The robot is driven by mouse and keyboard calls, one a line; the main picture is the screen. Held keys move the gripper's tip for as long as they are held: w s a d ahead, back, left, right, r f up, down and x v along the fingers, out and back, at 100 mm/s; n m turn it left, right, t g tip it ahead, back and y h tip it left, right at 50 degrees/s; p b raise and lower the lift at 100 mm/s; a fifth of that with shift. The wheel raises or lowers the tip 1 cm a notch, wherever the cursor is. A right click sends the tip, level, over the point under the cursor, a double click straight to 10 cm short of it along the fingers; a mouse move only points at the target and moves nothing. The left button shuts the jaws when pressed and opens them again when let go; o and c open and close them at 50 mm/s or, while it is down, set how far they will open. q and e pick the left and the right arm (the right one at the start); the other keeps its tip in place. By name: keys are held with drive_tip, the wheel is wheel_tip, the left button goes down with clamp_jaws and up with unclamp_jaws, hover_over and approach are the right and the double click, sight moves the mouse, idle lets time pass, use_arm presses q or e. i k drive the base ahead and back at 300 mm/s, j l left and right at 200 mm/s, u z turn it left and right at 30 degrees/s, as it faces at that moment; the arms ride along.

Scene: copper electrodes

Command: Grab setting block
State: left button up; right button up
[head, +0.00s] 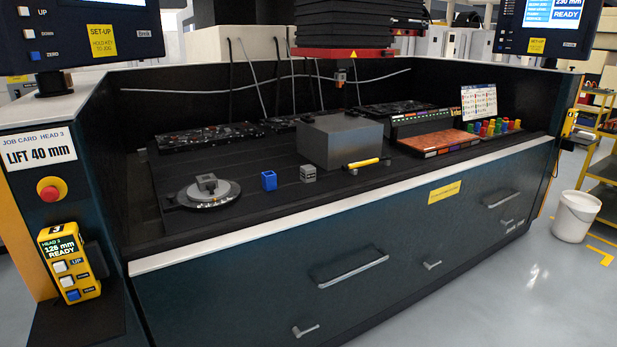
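Two small blocks stand apart on the dark machine bed (240,219): a blue block (269,181) and a light grey block (308,174) with dark markings to its right. To their left, a small dark grey block (206,183) sits on a round grey disc (222,196). A large dark grey block (341,143) stands behind the small ones. No readable label tells which of these is the setting block. Neither of my grippers is in view.
A yellow-handled tool (362,163) lies before the large block. A red-edged machine head (342,54) hangs above it. An orange-topped rack (438,143) and several coloured pieces (492,128) are at the right. A yellow pendant (68,263) hangs front left. A white bucket (576,216) stands on the floor.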

sight(307, 172)
drive_tip(key=i+l+u, duration=0.2)
drive_tip(key=i, duration=0.25)
drive_tip(key=i+l+u, duration=0.15)
drive_tip(key=i, duration=0.35)
drive_tip(key=i+l+u, duration=0.2)
drive_tip(key=i, duration=0.25)
